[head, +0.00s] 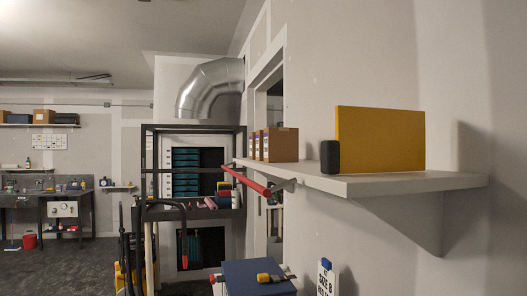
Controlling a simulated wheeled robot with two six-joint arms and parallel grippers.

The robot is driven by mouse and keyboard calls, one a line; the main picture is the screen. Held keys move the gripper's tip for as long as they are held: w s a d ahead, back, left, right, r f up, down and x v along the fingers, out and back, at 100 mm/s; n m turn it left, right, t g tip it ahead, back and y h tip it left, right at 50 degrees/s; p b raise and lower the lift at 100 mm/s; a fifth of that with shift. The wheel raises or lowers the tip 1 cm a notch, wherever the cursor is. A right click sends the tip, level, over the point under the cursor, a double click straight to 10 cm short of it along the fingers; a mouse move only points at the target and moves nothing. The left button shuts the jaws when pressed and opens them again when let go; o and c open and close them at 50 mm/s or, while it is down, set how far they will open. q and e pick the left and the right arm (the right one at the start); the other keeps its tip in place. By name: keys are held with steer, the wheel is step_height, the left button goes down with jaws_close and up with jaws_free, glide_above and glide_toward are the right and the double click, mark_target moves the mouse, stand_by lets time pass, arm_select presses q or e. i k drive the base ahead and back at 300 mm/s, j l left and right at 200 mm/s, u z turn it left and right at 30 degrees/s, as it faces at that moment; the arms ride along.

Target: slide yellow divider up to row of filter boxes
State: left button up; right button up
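The yellow divider (381,139) is a flat upright panel standing on the right part of a grey wall shelf (400,183). A small black rounded block (330,157) stands at its left end, on the near side; I cannot tell whether they touch. The row of brown filter boxes (279,145) stands further left on the same shelf, several boxes side by side. A stretch of bare shelf lies between the boxes and the black block. Neither of my grippers is in view.
A red bar (247,180) sticks out by the shelf's left end. Below are a blue box (255,275) with a yellow and black tool (270,278) on it and a white size sign (326,279). A black rack (147,165) stands behind, left.

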mark_target(368, 140)
steer(key=j+z, duration=0.2)
steer(key=j, duration=0.4)
steer(key=j+z, duration=0.15)
steer(key=j, duration=0.5)
steer(key=j+z, duration=0.2)
steer(key=j, duration=0.45)
steer(key=j+z, duration=0.2)
steer(key=j, duration=0.45)
steer(key=k+j+z, duration=0.15)
steer(key=j, duration=0.45)
steer(key=i+j+z, duration=0.1)
steer(key=j, duration=0.15)
